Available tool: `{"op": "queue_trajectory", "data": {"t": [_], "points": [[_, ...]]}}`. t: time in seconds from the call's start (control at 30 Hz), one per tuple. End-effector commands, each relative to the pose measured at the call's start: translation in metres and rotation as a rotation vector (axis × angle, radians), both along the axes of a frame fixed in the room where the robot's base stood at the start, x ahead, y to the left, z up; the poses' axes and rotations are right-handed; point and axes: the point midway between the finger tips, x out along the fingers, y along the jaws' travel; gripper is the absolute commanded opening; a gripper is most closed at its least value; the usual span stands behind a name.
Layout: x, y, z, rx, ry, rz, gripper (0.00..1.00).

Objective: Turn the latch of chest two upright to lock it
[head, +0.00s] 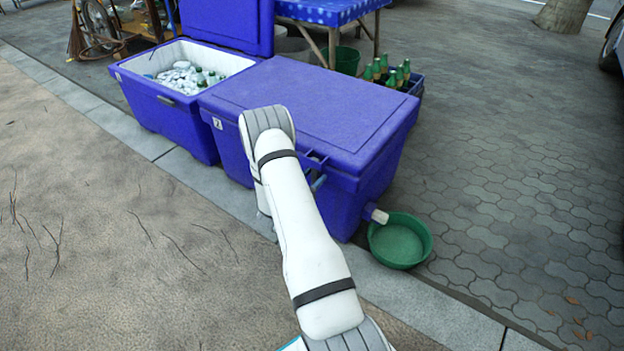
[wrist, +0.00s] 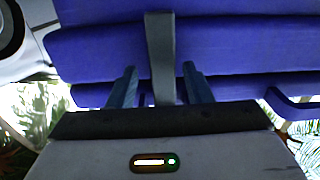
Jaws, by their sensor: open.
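Chest two (head: 310,95) is a closed blue cooler with a white number label on its left front. My white arm reaches across its front in the head view and hides the latch there. In the wrist view a grey strap-like latch (wrist: 160,40) runs up and down the picture against the blue chest wall (wrist: 240,45). My gripper (wrist: 159,70) is open, with one blue-grey finger on each side of the latch's lower part. Gaps show between the latch and both fingers. In the head view only a small bluish bit beside the arm shows near the chest front.
Another blue chest (head: 165,110) stands open at the left with ice and bottles. A green basin (head: 400,242) sits on the ground below a pale spout (head: 378,215). A crate of green bottles (head: 412,85) stands behind. The paving at the right is free.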

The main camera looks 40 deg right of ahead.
Motion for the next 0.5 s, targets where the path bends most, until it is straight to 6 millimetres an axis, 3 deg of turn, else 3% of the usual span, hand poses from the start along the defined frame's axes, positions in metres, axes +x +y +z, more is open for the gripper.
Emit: {"op": "queue_trajectory", "data": {"t": [0.5], "points": [[-0.026,0.066,0.001,0.001,0.004,0.001,0.45]]}}
